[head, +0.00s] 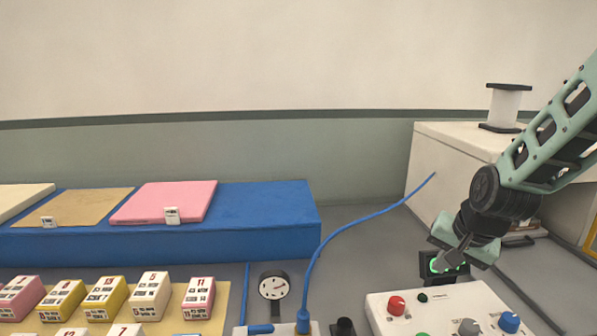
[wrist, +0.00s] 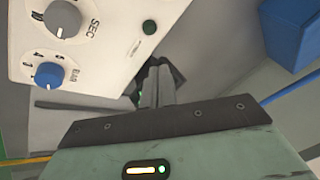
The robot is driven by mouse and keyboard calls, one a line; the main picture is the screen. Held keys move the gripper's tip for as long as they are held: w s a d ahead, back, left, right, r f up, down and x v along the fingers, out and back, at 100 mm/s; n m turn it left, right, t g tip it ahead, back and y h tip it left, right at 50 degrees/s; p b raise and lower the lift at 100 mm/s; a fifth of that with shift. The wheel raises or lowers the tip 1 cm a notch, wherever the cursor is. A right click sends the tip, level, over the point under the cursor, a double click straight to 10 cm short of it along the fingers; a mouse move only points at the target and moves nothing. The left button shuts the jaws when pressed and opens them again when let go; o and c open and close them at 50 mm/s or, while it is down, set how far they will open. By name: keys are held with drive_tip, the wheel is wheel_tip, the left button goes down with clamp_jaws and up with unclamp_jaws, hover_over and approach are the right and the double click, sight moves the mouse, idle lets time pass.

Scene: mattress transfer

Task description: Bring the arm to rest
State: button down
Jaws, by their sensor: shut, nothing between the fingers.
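My gripper (head: 447,264) hangs at the end of my green arm at the right of the head view, just above the back edge of a white control panel (head: 445,300). Its fingers are shut with nothing between them. In the wrist view the closed fingers (wrist: 158,80) point toward a small dark device with a green light, partly hidden behind them. In the head view this display (head: 443,265) glows green behind the fingers. I cannot tell whether the fingers touch it.
The panel bears a red knob (head: 396,305), a blue knob (head: 509,321) and others. A dial gauge (head: 273,287) and blue hose (head: 330,240) stand left of it. A white cabinet (head: 440,170) is behind. A blue block (head: 270,215) carries flat pads; several small labelled blocks lie front left.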

drive_tip(key=s+a+r+n+g+y, duration=0.1)
drive_tip(key=s+a+r+n+g, duration=0.2)
drive_tip(key=s+a+n, duration=0.9)
drive_tip(key=s+a, duration=0.1)
drive_tip(key=s, duration=0.5)
drive_tip(key=s+a+n+g+h, duration=0.1)
drive_tip(key=s+a+n, duration=0.1)
drive_tip(key=s, duration=0.6)
drive_tip(key=shift+s+a+n+g, duration=0.3)
drive_tip(key=shift+a, duration=0.05)
drive_tip(key=shift+d+r, duration=0.1)
